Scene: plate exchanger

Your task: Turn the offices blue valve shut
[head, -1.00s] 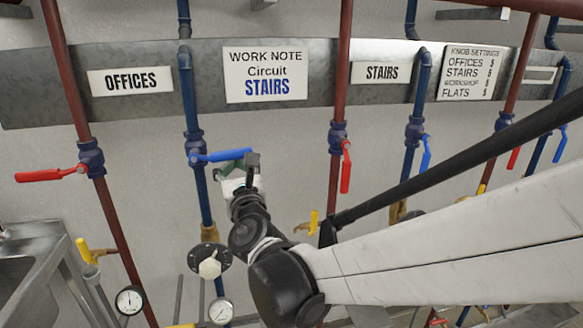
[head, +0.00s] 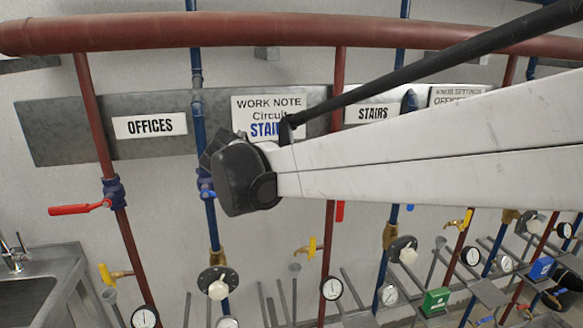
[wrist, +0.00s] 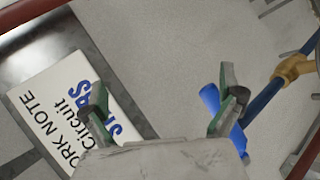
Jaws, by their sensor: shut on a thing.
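The offices blue valve (head: 205,182) is on the blue pipe to the right of the OFFICES sign (head: 150,125). A small bright blue part of its lever (head: 208,194) shows beside my dark wrist, pointing downward; the rest is hidden behind my arm. In the wrist view, my gripper (wrist: 163,95) has green-and-grey fingers seen apart. The blue lever (wrist: 209,98) lies at the right finger and passes behind it. My gripper is shut on this lever, though the contact itself is not clearly seen. In the head view my fingers are hidden.
A red valve lever (head: 80,208) points left on the red pipe at left. The WORK NOTE sign (head: 268,105) is partly behind my arm. A thick red pipe (head: 250,36) crosses the top. Knobs, gauges and yellow taps are below. A metal sink (head: 45,290) stands at lower left.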

